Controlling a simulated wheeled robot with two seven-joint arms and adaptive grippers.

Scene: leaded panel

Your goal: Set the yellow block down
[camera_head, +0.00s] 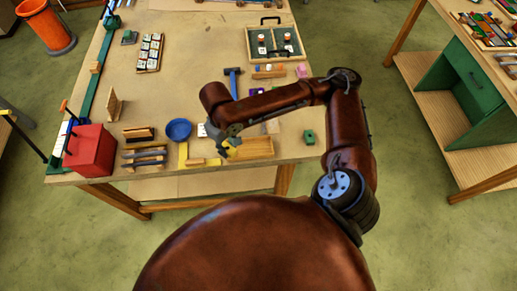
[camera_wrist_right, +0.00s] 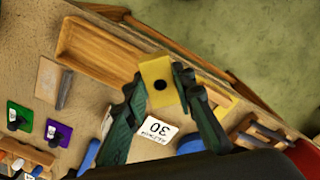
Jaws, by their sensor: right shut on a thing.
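The yellow block (camera_wrist_right: 156,97), with a dark round spot on its face, sits between the two fingers of my right gripper (camera_wrist_right: 158,80) in the right wrist view. The gripper is shut on it. In the head view my right gripper (camera_head: 228,146) is near the table's front edge, by the left end of a shallow wooden tray (camera_head: 256,147). The tray also shows in the wrist view (camera_wrist_right: 72,44), beside the block. I cannot tell the gap between the block and the table. My left gripper is not in view.
A blue bowl (camera_head: 179,129) and a yellow strip (camera_head: 183,154) are left of the gripper. A red box (camera_head: 89,151) stands at the table's left corner.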

